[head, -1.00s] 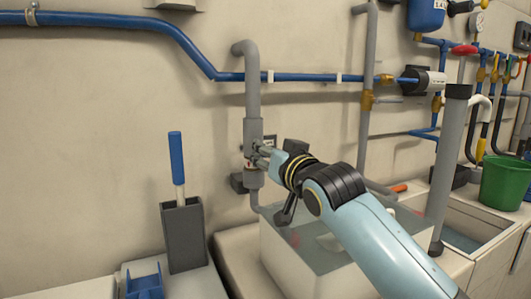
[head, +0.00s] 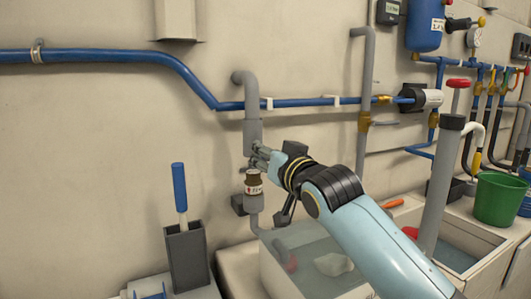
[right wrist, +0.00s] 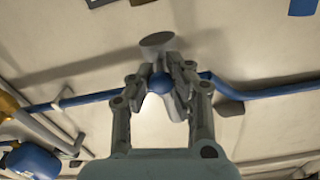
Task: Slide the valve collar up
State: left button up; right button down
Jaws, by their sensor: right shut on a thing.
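The grey valve collar (head: 252,134) is a wider sleeve around the upright grey pipe (head: 250,92) on the wall, below where that pipe crosses the blue pipe. Below the collar a brown section with a white label (head: 253,183) is exposed on the same pipe. My right gripper (head: 258,158) is shut on the collar at its lower part, reaching in from the right. In the right wrist view the fingers (right wrist: 163,75) close together, with a rounded blue shape (right wrist: 161,84) between them; what it is, I cannot tell. My left gripper is not in view.
A clear tank (head: 310,262) stands below my right arm. A grey holder (head: 187,257) with a blue-handled tool (head: 180,190) stands left of the pipe. A green bucket (head: 499,198) and another upright grey pipe (head: 442,185) are at right. The wall left of the pipe is mostly clear.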

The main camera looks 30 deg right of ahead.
jog(key=shift+f, duration=0.15)
jog(key=c, duration=1.5)
grip_release()
jog(key=o, duration=0.4)
jog(key=shift+d+f, duration=0.1)
jog(key=shift+d, duration=0.1)
